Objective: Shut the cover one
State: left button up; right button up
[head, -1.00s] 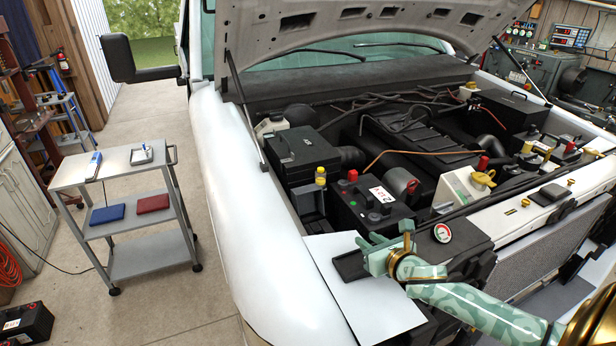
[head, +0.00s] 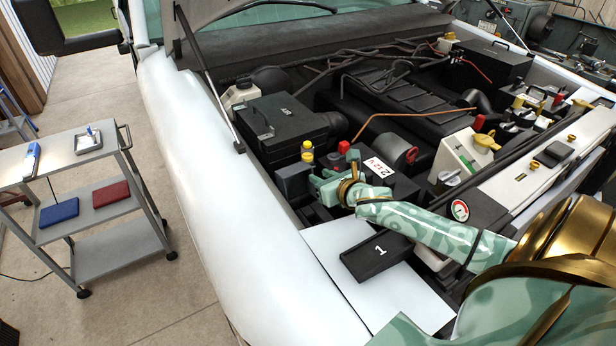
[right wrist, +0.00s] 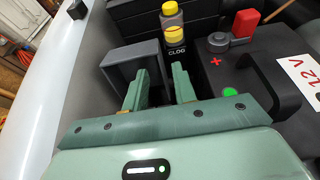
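A flat black piece marked "1" (head: 377,258) lies on a white sheet at the front left of the engine bay. A dark grey raised panel (right wrist: 133,68), perhaps a cover, stands near the left finger in the right wrist view; I cannot tell whether they touch. It belongs to a small dark box (head: 294,182) left of the battery (head: 380,182). My right gripper (head: 322,186) is beside this box. The right wrist view shows its fingers (right wrist: 160,88) apart, with nothing clearly held between them. My left gripper is not in view.
A yellow-capped bottle (right wrist: 174,40) stands just beyond the fingers. The battery's red terminal cap (right wrist: 246,22) is to their right. The white fender (head: 215,180) borders the bay. A grey trolley (head: 70,150) stands at left with a blue and a red item.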

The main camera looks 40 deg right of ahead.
aim_at(293, 183)
jog(key=shift+b+x, duration=0.6)
jog(key=shift+x, duration=1.75)
grip_shut()
